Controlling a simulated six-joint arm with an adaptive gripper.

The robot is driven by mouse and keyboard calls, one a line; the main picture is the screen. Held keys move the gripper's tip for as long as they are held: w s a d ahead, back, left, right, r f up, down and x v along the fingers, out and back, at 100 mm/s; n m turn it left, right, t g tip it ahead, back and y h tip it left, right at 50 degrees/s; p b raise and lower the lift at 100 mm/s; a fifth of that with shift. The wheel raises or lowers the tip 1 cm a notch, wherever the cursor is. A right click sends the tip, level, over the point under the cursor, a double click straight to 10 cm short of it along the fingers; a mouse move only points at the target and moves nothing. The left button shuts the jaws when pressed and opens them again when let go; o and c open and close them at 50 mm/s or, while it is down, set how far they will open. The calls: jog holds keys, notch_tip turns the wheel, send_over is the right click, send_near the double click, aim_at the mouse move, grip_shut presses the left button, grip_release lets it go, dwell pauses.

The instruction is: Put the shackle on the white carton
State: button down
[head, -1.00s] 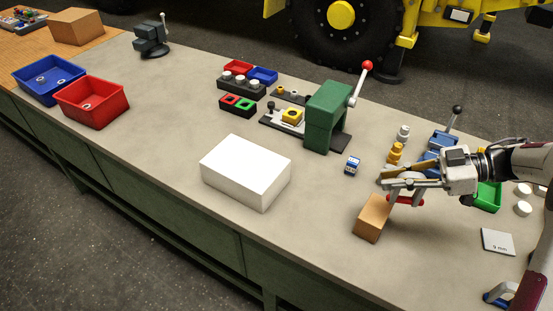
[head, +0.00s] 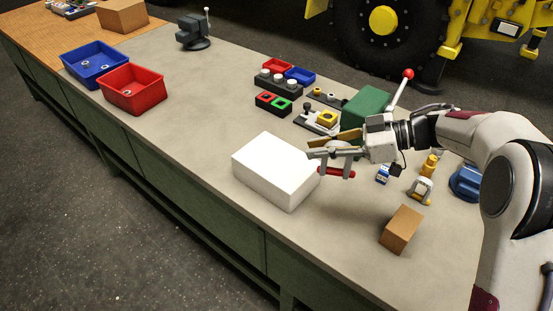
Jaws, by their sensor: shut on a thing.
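The white carton (head: 270,174) lies flat near the front edge of the bench, its top bare. My gripper (head: 330,147) is over the carton's right end, coming in from the right. It is shut on a shackle with a grey bow and a red pin (head: 337,173). The shackle hangs below the fingers by the carton's right edge; I cannot tell whether it touches the carton. The fingers hide part of its bow. Another grey bow shape with yellow ends (head: 422,189) stands on the bench to the right.
A tan block (head: 401,229) lies right of the carton, a small blue-and-white block (head: 383,174) behind it. A green press (head: 368,106) with a red-knobbed lever stands behind my gripper. Red (head: 133,89) and blue (head: 95,64) bins stand left. Bench left of the carton is clear.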

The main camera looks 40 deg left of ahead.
jog(key=s+a+r+m+t, duration=0.1)
jog(key=s+a+r, duration=0.2)
jog(key=a, duration=0.8)
jog(key=w+a+m+t+y, duration=0.1)
jog(key=w+a+m+t, duration=0.1)
jog(key=w+m+t, duration=0.2)
jog(key=shift+w+r+t+y, duration=0.3)
jog(key=shift+w+r+t, duration=0.1)
jog(key=shift+w, duration=0.5)
jog(key=shift+a+f, duration=0.1)
notch_tip(320, 180, down, 6)
jog(key=shift+f, duration=0.1)
jog(key=shift+f, duration=1.85)
jog(key=shift+f, duration=0.15)
